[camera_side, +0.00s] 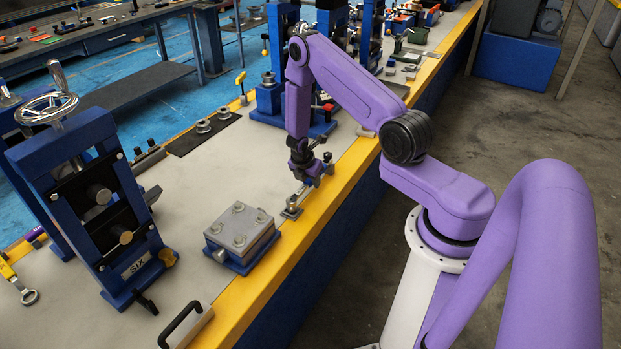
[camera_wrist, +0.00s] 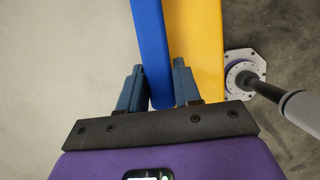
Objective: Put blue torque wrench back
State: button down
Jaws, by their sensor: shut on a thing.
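My gripper (camera_side: 308,176) hangs pointing down over the front part of the bench, near its yellow edge. In the wrist view my gripper (camera_wrist: 158,92) is shut on a long blue bar, the blue torque wrench (camera_wrist: 150,45), which lies between the two fingers and runs out of the top of the picture. The wrench's far end is out of that view. In the side view the wrench is mostly hidden or too small to make out at the fingers. A small metal bracket (camera_side: 291,210) stands on the bench just below my gripper; I cannot tell whether the wrench touches it.
A bolted steel block on a blue base (camera_side: 240,233) sits left of the bracket. A blue roller stand with a handwheel (camera_side: 95,195) stands at the left. A black handle (camera_side: 180,325) is near the front edge. The grey bench top (camera_side: 225,165) between is mostly clear.

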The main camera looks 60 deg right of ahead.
jog(key=shift+f, duration=0.15)
jog(key=shift+c, duration=1.1)
grip_release()
jog(key=shift+v, duration=2.95)
